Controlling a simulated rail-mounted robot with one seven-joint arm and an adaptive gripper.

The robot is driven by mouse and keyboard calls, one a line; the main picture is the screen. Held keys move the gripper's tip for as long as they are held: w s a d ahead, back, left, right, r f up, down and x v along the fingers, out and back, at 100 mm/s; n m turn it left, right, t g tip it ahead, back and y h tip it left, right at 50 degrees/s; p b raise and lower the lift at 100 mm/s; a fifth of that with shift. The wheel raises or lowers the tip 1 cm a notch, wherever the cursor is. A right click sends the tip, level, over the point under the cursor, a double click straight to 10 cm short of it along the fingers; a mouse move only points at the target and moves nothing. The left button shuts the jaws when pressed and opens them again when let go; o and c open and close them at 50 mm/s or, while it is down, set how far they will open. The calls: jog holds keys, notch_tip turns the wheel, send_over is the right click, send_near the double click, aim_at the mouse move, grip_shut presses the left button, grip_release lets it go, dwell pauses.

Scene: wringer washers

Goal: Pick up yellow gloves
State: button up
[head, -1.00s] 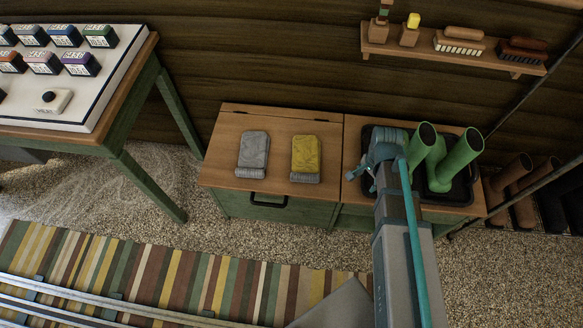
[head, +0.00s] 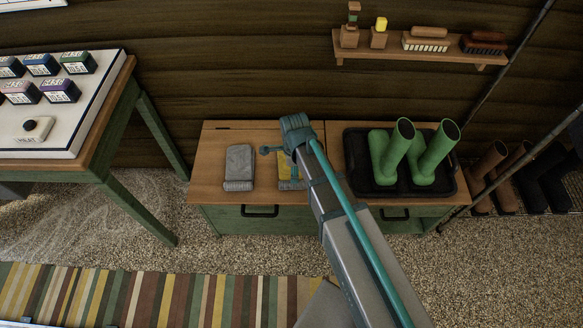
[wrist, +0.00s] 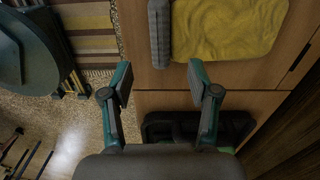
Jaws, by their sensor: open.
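The yellow gloves (head: 285,171) lie on the wooden bench top, mostly hidden behind my arm in the head view. In the wrist view the yellow gloves (wrist: 225,30) are large at the top, with their grey ribbed cuff (wrist: 160,32) at their left edge. My gripper (wrist: 160,80) is open and empty, its two fingers spread apart. In the wrist view its fingertips point toward the gloves' cuff edge and appear short of it. In the head view my arm end is over the bench around the yellow gloves; the fingertips are hidden there.
Grey gloves (head: 239,166) lie left of the yellow ones on the bench (head: 213,150). To the right, a black tray (head: 357,183) holds green boots (head: 388,152). A shelf (head: 430,50) with brushes hangs on the wall. A table (head: 110,130) with small boxes stands at left.

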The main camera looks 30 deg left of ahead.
jog(key=shift+s+a+f, duration=0.1)
jog(key=shift+a+f, duration=0.05)
jog(key=shift+f, duration=3.6)
grip_shut()
